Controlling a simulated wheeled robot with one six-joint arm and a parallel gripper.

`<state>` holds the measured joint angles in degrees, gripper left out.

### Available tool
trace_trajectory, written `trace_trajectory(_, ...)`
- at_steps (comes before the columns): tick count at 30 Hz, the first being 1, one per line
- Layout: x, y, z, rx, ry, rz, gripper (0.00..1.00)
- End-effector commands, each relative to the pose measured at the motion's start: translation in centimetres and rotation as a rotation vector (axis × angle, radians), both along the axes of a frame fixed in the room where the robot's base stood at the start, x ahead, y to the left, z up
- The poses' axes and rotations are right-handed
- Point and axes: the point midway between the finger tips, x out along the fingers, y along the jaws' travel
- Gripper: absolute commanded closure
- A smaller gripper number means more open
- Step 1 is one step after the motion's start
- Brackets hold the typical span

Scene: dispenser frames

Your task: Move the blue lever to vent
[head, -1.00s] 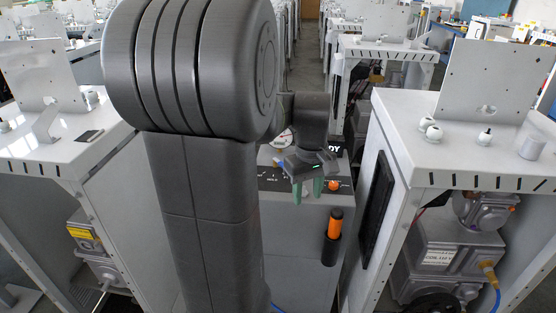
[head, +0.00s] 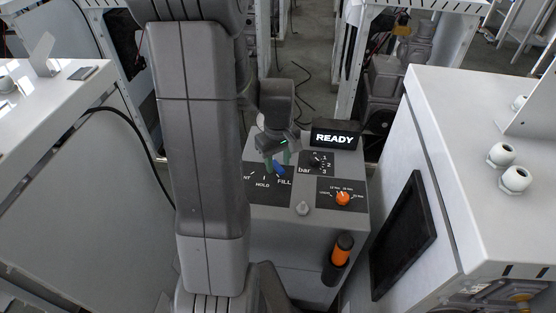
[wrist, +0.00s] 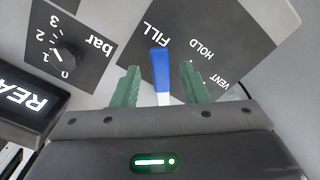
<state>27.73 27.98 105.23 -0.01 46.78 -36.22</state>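The blue lever (wrist: 160,68) has a blue handle on a white stem and stands on a dark panel with the marks VENT (wrist: 207,82), HOLD (wrist: 201,49) and FILL (wrist: 150,40). In the wrist view its tip is nearest FILL. In the head view the lever (head: 279,169) shows just below my fingertips, also by FILL. My gripper (head: 277,161) has green fingers. In the wrist view they are open, one on each side of the lever, with a visible gap to it on both sides. The lever's base is hidden by my gripper.
A black READY display (head: 335,138) stands at the panel's back right. Beside the lever panel are a bar dial (head: 317,160) and an orange knob (head: 343,198). An orange-and-black handle (head: 341,251) is on the front. A white cabinet (head: 440,150) stands close at right.

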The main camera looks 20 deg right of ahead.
Motion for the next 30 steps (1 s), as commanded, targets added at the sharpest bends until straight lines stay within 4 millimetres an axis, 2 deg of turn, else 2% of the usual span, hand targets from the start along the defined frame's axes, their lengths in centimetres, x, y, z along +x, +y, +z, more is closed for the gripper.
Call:
trace_trajectory(9,0.0,0.0,-0.2,0.0,0.0,0.0,0.62)
trace_trajectory(15,0.01,0.0,-0.18,0.0,0.0,0.0,1.0)
trace_trajectory(30,-0.03,0.44,-0.19,-0.001,0.0,-0.072,1.0)
